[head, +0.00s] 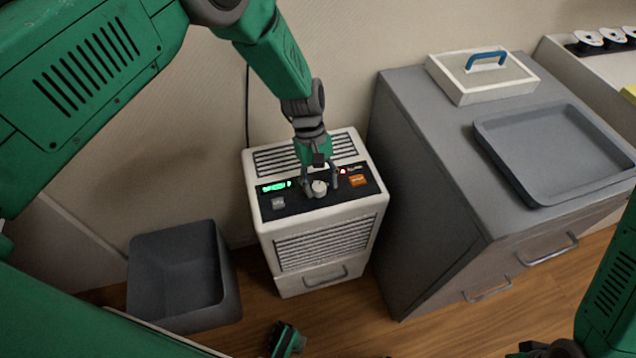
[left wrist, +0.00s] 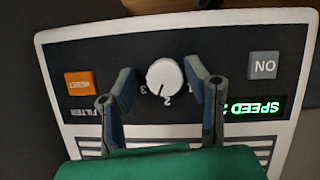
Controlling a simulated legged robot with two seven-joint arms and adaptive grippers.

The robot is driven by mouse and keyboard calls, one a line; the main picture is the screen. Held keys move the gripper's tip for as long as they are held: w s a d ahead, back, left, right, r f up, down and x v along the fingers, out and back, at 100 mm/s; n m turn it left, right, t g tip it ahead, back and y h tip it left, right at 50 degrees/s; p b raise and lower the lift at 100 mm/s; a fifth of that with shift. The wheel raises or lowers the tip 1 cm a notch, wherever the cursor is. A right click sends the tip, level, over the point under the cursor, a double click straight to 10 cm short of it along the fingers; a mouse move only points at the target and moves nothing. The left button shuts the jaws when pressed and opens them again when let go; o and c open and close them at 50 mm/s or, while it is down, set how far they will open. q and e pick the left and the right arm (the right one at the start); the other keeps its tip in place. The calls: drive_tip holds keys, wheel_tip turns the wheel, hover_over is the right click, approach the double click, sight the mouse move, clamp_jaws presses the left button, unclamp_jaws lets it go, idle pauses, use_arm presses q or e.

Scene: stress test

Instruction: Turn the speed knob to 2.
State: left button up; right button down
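The white machine (head: 325,243) has a dark control panel on top with a pale round speed knob (head: 319,188). In the left wrist view the knob (left wrist: 164,77) shows a dark mark pointing close to the printed 2, slightly to its 3 side. My left gripper (head: 321,183) is over the panel, its fingers apart on both sides of the knob. In the left wrist view the gripper (left wrist: 163,84) shows small gaps between fingers and knob. A lit green display (left wrist: 252,108) reads SPEED; its digit is partly covered by a finger. My right gripper is not clearly visible.
An orange RESET button (left wrist: 84,83) and a grey ON button (left wrist: 263,65) flank the knob. A grey cabinet (head: 420,190) stands close on the right, with a tray (head: 560,185) and a blue-handled lid (head: 500,90) on top. A grey bin (head: 180,245) is at left.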

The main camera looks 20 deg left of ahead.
sight(320, 186)
idle(0.3)
use_arm(q)
drive_tip(key=v, duration=1.1)
drive_tip(key=shift+r, duration=0.4)
drive_tip(key=shift+w, duration=0.1)
drive_tip(key=s+d+r+m+t+y+b, duration=0.1)
drive_tip(key=s+m+t+y+b, duration=0.15)
drive_tip(key=m, duration=0.85)
drive_tip(key=s+d+r+m+t+y+b, duration=0.1)
drive_tip(key=d+m+b, duration=0.15)
drive_tip(key=m, duration=0.95)
drive_tip(key=f+b, duration=0.1)
drive_tip(key=f, duration=0.3)
drive_tip(key=f+b, duration=0.2)
drive_tip(key=f, duration=0.2)
drive_tip(key=f+b, duration=0.1)
drive_tip(key=f, duration=0.4)
drive_tip(key=shift+s+a, duration=0.1)
drive_tip(key=shift+a, duration=0.25)
